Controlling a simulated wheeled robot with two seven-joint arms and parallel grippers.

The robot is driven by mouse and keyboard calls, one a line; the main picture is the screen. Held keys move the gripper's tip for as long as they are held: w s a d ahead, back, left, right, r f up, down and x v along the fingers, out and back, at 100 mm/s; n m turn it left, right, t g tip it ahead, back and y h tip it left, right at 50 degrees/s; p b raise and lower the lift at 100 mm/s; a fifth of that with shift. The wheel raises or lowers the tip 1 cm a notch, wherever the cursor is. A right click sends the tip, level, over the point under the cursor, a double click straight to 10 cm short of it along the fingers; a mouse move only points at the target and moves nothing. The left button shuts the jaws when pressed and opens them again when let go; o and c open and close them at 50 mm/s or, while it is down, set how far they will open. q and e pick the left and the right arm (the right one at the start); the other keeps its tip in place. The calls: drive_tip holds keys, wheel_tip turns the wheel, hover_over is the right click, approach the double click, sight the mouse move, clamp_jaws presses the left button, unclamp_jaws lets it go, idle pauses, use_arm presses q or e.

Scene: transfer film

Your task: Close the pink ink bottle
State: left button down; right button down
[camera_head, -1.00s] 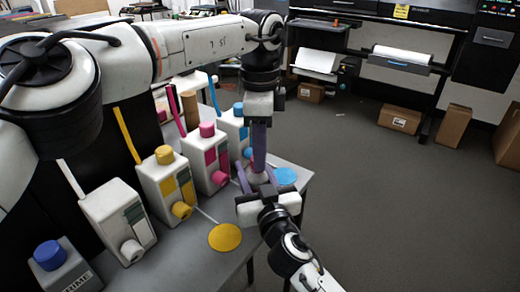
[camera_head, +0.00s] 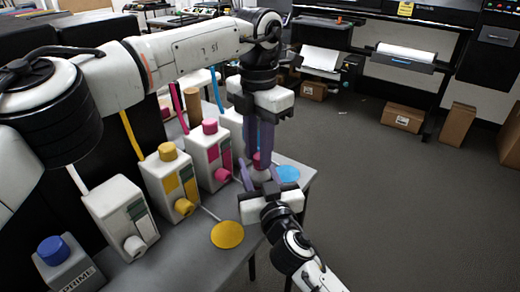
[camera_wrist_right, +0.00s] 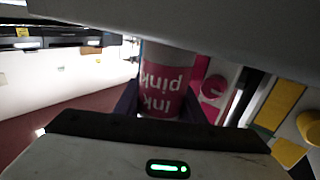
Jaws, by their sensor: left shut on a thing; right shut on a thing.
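The pink ink bottle (camera_head: 260,175) is held upright at the front edge of the table. My right gripper (camera_head: 261,178) is shut on its body from the near side. In the right wrist view the bottle (camera_wrist_right: 166,85) shows a pink label with inverted "pink ink" lettering, between the purple fingers. My left gripper (camera_head: 258,152) points straight down above the bottle, with its two purple fingers shut on the pink cap (camera_head: 257,158). The fingers hide much of the cap. Whether the cap is seated on the bottle neck cannot be told.
Several white ink machines stand in a row, including one with a pink knob (camera_head: 210,126) and one with a yellow knob (camera_head: 167,151). A blue disc (camera_head: 287,173) and a yellow disc (camera_head: 227,234) lie on the grey table (camera_head: 190,262). Open floor lies to the right.

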use_arm(q)
drive_tip(key=m, duration=0.6)
drive_tip(key=shift+w+m, duration=0.15)
drive_tip(key=shift+m, duration=0.25)
drive_tip(key=m, duration=0.6)
drive_tip(key=shift+w, duration=0.15)
drive_tip(key=m, duration=0.6)
drive_tip(key=shift+w+m, duration=0.1)
drive_tip(key=shift+m, duration=0.3)
drive_tip(key=m, duration=0.6)
drive_tip(key=shift+d+m, duration=0.2)
drive_tip(key=shift+m, duration=0.2)
use_arm(e)
drive_tip(key=shift+f, duration=0.1)
use_arm(q)
drive_tip(key=c, duration=1.4)
unclamp_jaws()
wheel_tip(320, 180, up, 7)
drive_tip(key=shift+r, duration=0.2)
